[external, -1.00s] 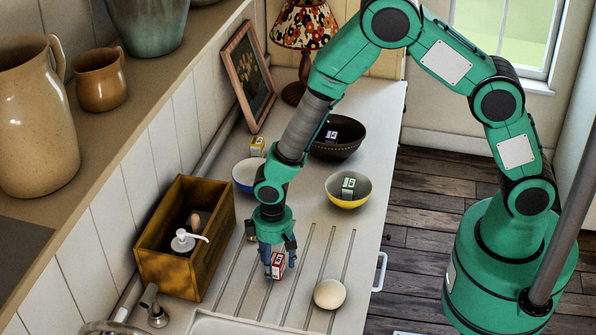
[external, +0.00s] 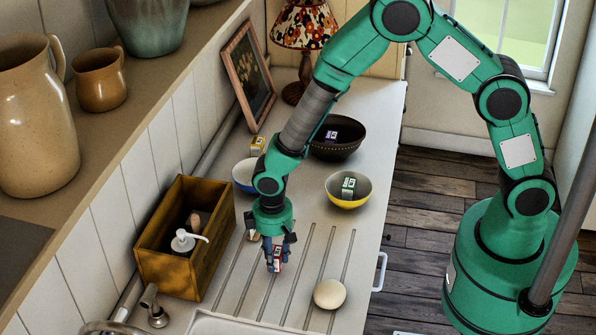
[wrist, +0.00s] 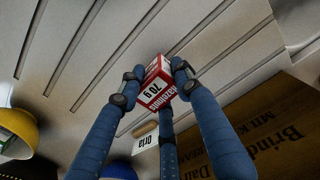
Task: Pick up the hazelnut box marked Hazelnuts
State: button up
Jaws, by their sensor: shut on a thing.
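In the external view the box (external: 277,258) shows partly between the fingers of my gripper (external: 273,259), over the grooved drainboard. It seems to be slightly above the surface. The fingers hide part of the box there.
A wooden crate (external: 224,224) holding a soap pump (external: 184,243) stands close left. A round cream object (external: 329,294) lies at front right. A yellow bowl (external: 347,202), a blue-rimmed bowl (external: 241,176) and a dark bowl (external: 345,151) stand behind. A pale box (wrist: 145,138) is near the gripper.

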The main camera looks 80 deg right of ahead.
notch_tip(320, 180, up, 7)
jog(key=shift+r, duration=0.2)
dwell(0.9)
